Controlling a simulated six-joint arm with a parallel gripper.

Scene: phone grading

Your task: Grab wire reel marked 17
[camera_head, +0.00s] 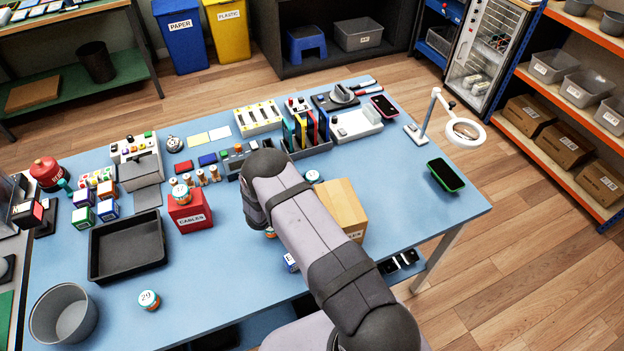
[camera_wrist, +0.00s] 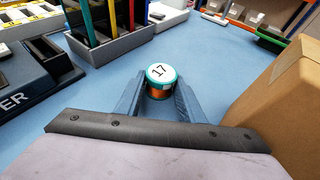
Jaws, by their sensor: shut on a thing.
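The wire reel marked 17 (camera_wrist: 161,78) has teal rims, a white top label and a copper-coloured winding, and it is upright in the wrist view. My gripper (camera_wrist: 160,92) is shut on it, with one blue-grey finger on each side. In the head view my arm covers the gripper. A reel top, likely the same one, shows in the head view (camera_head: 312,177) just right of my arm. I cannot tell whether the reel is touching the table.
A cardboard box (camera_head: 341,205) stands close to the right of my gripper. A grey slotted holder (camera_head: 308,148) with coloured upright pieces stands behind. Another reel marked 29 (camera_head: 149,299) is at the front left. A red CABLES box (camera_head: 189,210) stands left of my arm.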

